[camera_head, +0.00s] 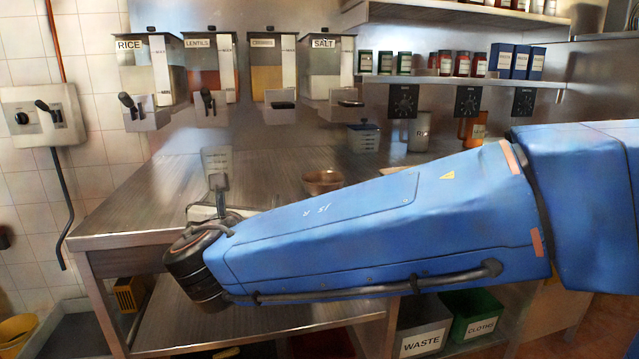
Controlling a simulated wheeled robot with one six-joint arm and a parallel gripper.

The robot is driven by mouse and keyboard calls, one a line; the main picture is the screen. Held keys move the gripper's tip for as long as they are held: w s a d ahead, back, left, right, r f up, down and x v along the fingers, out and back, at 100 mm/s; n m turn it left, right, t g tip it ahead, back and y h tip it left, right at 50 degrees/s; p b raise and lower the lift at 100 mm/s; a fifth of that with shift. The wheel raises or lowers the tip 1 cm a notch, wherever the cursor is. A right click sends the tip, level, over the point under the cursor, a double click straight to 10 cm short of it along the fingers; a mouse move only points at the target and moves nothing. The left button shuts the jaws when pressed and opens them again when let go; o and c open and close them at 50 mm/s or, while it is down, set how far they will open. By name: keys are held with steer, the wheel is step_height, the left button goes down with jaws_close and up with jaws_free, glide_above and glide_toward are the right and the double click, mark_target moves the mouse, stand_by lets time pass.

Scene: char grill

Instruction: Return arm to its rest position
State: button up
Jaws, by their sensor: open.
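My blue arm (370,225) stretches across the picture from the right edge to the left, low in front of the steel worktop. It ends at a dark round wrist joint (197,268) near the worktop's front edge at the left. The fingers of my gripper do not show; I cannot make them out beyond or behind the wrist. The arm hides much of the worktop's front right part.
The steel worktop (135,205) is bare at its left. A copper-coloured bowl (322,182) stands behind my arm. Dispensers for rice (150,70), lentils and salt hang at the back. Below are a waste bin (422,338) and a green cloths bin (478,318).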

steer(key=d+f+m+g+h, duration=0.25)
steer(key=d+m, duration=0.25)
steer(key=d, duration=0.6)
steer(key=s+d+f+m+g+h, duration=0.15)
steer(key=d+f+m, duration=0.3)
steer(key=d, duration=0.65)
steer(key=d+f+m+g+h, duration=0.3)
steer(key=d+m, duration=0.3)
steer(key=d, duration=0.6)
steer(key=s+d+f+m+g+y, duration=0.1)
steer(key=s+d+f+m+g, duration=0.4)
steer(key=s+d+m, duration=0.45)
steer(key=s+d+f+m+y, duration=0.1)
steer(key=s+f+m+y, duration=0.3)
steer(key=s+f+m, duration=0.3)
steer(key=s+m, duration=0.3)
steer(key=s, duration=0.1)
steer(key=shift+s, duration=0.15)
